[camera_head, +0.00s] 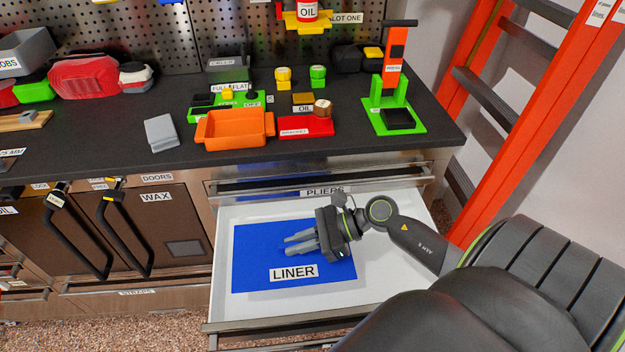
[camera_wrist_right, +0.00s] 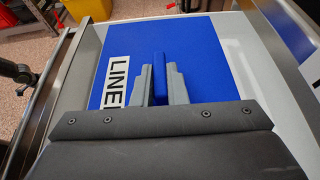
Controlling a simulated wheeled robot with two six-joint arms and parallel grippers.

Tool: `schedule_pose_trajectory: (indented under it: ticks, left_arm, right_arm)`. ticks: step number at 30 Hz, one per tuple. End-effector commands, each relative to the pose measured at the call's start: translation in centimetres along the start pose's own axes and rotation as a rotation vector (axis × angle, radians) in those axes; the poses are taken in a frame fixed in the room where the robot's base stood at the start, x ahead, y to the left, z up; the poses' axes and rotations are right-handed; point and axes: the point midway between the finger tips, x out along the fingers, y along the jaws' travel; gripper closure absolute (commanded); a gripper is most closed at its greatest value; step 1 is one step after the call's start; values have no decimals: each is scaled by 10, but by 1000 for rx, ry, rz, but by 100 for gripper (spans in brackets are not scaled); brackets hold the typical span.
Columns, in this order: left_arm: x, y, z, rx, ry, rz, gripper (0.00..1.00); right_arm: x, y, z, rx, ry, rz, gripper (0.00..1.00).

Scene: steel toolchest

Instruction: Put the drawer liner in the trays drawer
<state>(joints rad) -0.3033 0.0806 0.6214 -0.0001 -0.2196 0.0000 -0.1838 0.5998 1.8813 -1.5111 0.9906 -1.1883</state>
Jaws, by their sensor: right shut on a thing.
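The drawer liner (camera_head: 255,250) is a flat blue sheet with a white LINER label. It lies in a wide, pulled-out white drawer (camera_head: 410,225), toward its left side. My right gripper (camera_head: 300,243) is over the liner's right part. In the right wrist view the liner (camera_wrist_right: 205,45) spreads out beyond the gripper (camera_wrist_right: 160,82), whose fingers are shut on an upright blue tab of it. Whether the liner rests fully on the drawer floor I cannot tell. The open drawer's own label is not visible. My left gripper is not in view.
A drawer front labelled PLIERS (camera_head: 325,191) is just above the open drawer. The black worktop (camera_head: 380,160) carries an orange tray (camera_head: 235,128), a red tray and other items. Black door handles (camera_head: 125,235) stick out at left. An orange ladder (camera_head: 520,110) stands at right.

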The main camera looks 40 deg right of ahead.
Motion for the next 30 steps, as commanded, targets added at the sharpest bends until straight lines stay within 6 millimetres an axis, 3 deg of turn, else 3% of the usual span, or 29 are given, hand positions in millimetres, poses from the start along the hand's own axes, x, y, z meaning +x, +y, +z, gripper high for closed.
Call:
schedule_pose_trajectory:
  ticks: [3, 15, 28, 29, 30]
  left_arm:
    - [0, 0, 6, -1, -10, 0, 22]
    - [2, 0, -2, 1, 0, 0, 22]
    - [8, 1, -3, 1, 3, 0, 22]
    - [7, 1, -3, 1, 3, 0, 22]
    - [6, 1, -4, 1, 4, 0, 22]
  right_arm:
    - [8, 0, -19, 5, -2, -1, 100]
    - [26, 0, -60, 2, -2, -1, 100]
    - [29, 0, -68, -1, -1, 0, 100]
    - [28, 0, -68, -1, 0, 0, 86]
    - [28, 0, -67, 0, 1, 0, 81]
